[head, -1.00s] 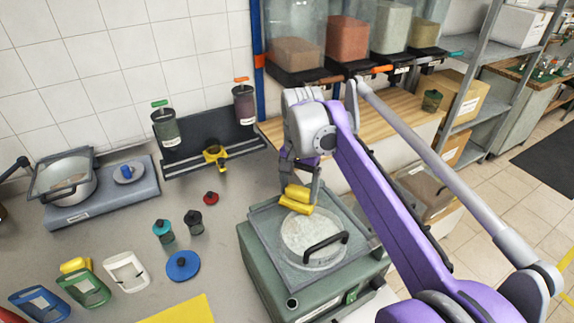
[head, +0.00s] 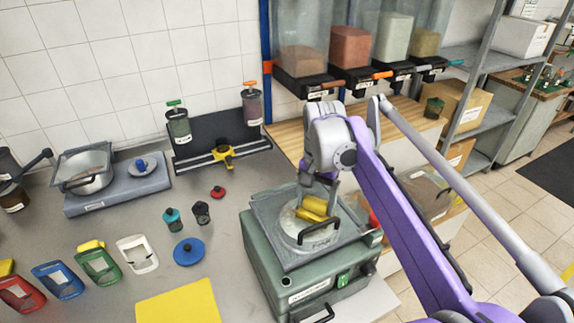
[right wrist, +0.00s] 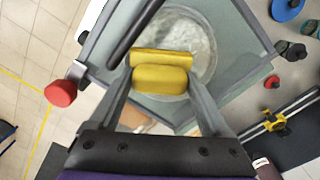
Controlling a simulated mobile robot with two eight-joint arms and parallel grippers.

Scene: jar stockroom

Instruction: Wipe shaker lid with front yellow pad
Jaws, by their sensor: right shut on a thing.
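The shaker lid (head: 268,215) is a grey square cover with a round cloudy window and a black bar handle (head: 320,231). It lies on the green shaker (head: 268,262). My right gripper (head: 318,200) is shut on a yellow pad (head: 314,208), a two-part block held over the lid's window behind the handle. The right wrist view shows the pad (right wrist: 160,78) between both fingers, over the window near the handle (right wrist: 135,32). The pad looks at or very near the lid surface; I cannot tell if it touches. My left gripper is not in view.
Another yellow pad (head: 91,245) lies behind a green frame-like item (head: 98,267). A flat yellow sheet (head: 180,304) lies left of the shaker. Small jars (head: 173,220), a blue disc (head: 188,252) and a red knob (head: 218,192) stand on the grey counter. Hoppers (head: 350,50) hang behind.

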